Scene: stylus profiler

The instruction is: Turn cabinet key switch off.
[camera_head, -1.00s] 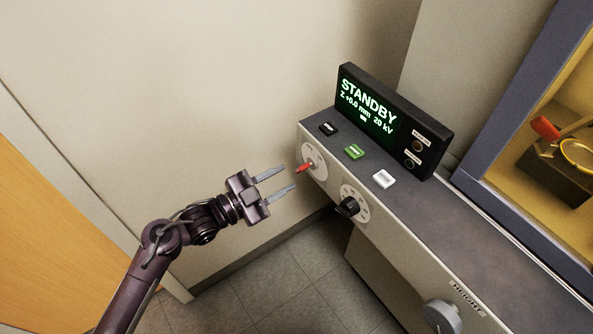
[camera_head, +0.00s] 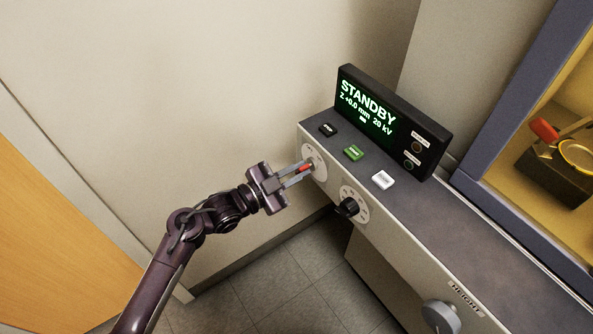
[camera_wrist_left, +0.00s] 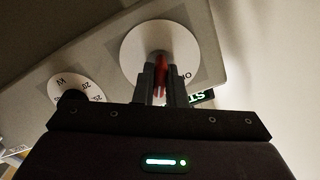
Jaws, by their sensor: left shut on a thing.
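The red key switch (camera_head: 305,168) sits on a round white dial plate (camera_head: 316,157) on the cabinet's front face, at its left end. My left gripper (camera_head: 304,170) is at the switch, its two fingers shut on the red handle from either side. In the left wrist view the red handle (camera_wrist_left: 161,72) shows between the two grey fingers, in front of the white plate (camera_wrist_left: 182,42). Part of the plate's lettering is covered by the fingers. The display (camera_head: 385,120) reads STANDBY, Z +0.0 mm, 20 kV. My right gripper is not in view.
A black knob (camera_head: 347,208) on its own dial is just right of the switch. Black, green (camera_head: 354,153) and white (camera_head: 383,180) buttons lie on the cabinet top. A grey height knob (camera_head: 440,316) is lower right. A wall stands behind; the floor left of the cabinet is clear.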

